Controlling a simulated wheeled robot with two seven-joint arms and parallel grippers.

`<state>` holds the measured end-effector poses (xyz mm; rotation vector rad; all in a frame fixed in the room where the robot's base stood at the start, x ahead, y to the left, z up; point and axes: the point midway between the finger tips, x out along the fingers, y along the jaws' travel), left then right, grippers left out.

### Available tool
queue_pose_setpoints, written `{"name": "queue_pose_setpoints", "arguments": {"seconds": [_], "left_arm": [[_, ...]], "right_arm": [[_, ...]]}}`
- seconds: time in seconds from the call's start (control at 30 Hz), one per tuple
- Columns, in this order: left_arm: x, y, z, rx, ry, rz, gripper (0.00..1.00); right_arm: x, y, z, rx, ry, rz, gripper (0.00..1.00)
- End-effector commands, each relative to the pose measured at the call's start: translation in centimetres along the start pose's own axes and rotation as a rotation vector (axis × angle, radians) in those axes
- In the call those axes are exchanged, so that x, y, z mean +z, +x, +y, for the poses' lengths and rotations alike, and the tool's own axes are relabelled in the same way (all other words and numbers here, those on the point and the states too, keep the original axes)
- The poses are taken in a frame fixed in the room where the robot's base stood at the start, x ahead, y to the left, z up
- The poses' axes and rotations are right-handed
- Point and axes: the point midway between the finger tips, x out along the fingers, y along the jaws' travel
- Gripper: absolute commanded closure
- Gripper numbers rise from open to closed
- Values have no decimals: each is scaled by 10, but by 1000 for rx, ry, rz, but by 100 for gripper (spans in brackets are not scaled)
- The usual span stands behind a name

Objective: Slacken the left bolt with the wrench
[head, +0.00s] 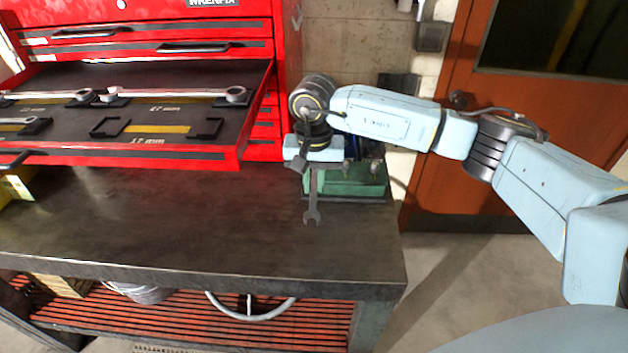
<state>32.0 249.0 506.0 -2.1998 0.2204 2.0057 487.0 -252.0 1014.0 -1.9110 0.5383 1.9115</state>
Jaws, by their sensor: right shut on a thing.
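My right gripper (308,165) reaches in from the right over the back right of the workbench. It is shut on a grey wrench (313,200), which hangs down with its open-ended head lowest, above or against the bench top. Just behind and to the right of the wrench stands a green machine (358,183), partly hidden by my gripper and forearm. It seems to be the motor. I cannot make out its left bolt. Whether the wrench touches the machine cannot be told. My left gripper is not in view.
A red tool cabinet (288,60) has an open drawer (225,160) jutting over the bench at left, with several wrenches and one empty holder marked 17 mm. The workbench top (190,225) is clear in front. An orange door (450,170) stands behind at right.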

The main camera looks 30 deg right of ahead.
Motion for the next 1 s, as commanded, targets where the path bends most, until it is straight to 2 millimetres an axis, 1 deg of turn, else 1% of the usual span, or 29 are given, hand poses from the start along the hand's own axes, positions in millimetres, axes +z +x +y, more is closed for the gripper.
{"name": "queue_pose_setpoints", "arguments": {"seconds": [0.37, 0.47, 0.7, 1.0], "left_arm": [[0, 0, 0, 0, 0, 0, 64], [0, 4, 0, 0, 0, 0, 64], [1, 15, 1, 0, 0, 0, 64], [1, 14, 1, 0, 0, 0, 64]], "right_arm": [[0, 0, 0, -1, -1, 1, 100], [-1, 1, 4, -1, -36, 3, 100], [-2, 1, 18, 0, -182, 2, 100], [-2, 0, 19, 0, -199, 1, 100]]}}
